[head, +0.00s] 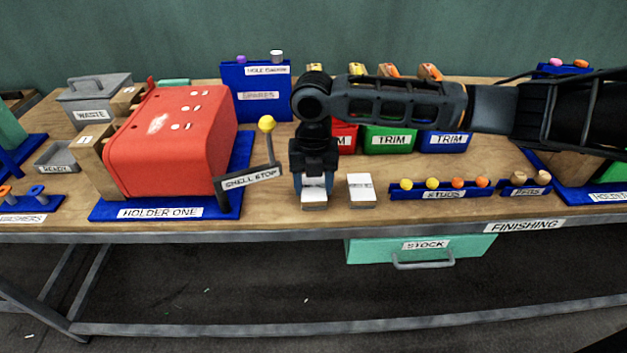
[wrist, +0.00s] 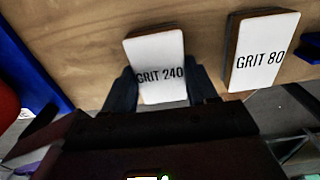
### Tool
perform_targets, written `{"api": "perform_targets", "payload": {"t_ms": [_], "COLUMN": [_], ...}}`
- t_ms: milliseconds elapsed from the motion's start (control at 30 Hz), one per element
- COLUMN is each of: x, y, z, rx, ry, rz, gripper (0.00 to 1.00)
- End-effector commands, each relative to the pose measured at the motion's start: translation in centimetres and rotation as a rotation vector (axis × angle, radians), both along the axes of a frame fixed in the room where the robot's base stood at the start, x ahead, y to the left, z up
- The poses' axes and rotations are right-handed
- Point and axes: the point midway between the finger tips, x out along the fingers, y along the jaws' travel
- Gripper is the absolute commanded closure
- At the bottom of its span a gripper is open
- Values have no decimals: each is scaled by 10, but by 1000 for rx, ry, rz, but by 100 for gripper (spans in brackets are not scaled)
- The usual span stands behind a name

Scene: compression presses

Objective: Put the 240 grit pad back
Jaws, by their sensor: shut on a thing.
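The 240 grit pad (wrist: 158,62) is a small block with a white top labelled GRIT 240. My gripper (wrist: 160,92) is shut on it in the wrist view, with a dark finger on either side. In the head view the pad (head: 314,197) shows below my gripper (head: 313,182), near the front edge of the bench. I cannot tell whether it touches the bench top. The GRIT 80 pad (wrist: 262,52) lies to its right, apart from it; it also shows in the head view (head: 361,188).
The red machine on HOLDER ONE (head: 160,213) and the SHELL STOP sign (head: 250,178) stand to the left. The blue STUDS rack (head: 441,193) is right of the pads. TRIM bins (head: 390,139) stand behind. The bench's front edge (head: 300,228) is close.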

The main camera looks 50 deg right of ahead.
Motion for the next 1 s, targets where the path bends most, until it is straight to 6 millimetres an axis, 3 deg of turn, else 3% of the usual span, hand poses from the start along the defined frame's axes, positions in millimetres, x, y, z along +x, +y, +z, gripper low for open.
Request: {"api": "perform_targets", "payload": {"t_ms": [267, 300, 533, 800, 1000], "x": [0, 0, 0, 0, 1], "y": [0, 0, 0, 0, 0], "z": [-3, -3, -2, -1, 17], "rx": [0, 0, 0, 0, 0], "ry": [0, 0, 0, 0, -1], "rz": [0, 0, 0, 0, 0], "gripper": [71, 41, 19, 17, 17]}}
